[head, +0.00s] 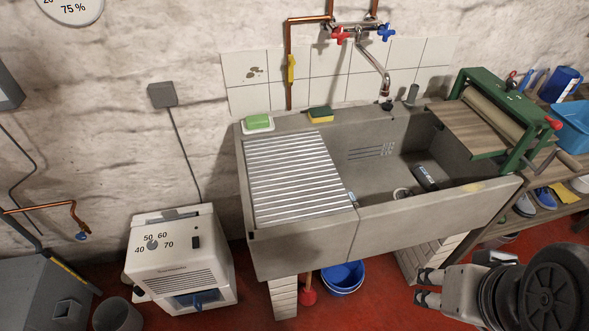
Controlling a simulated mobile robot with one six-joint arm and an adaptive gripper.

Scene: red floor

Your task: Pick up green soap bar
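The green soap bar (258,121) lies on a white soap dish (258,130) at the back left corner of the grey sink's rim. My gripper (428,288) is at the lower right, in front of the sink and far from the soap. Its two fingers point left and are apart, with nothing visible between them. The soap is fully in view from above.
A yellow and green sponge (320,115) lies right of the soap. A ribbed drainboard (297,178) is in front of it. A faucet (386,88) and a green mangle (495,115) stand further right. A white dehumidifier (182,260) stands on the floor left.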

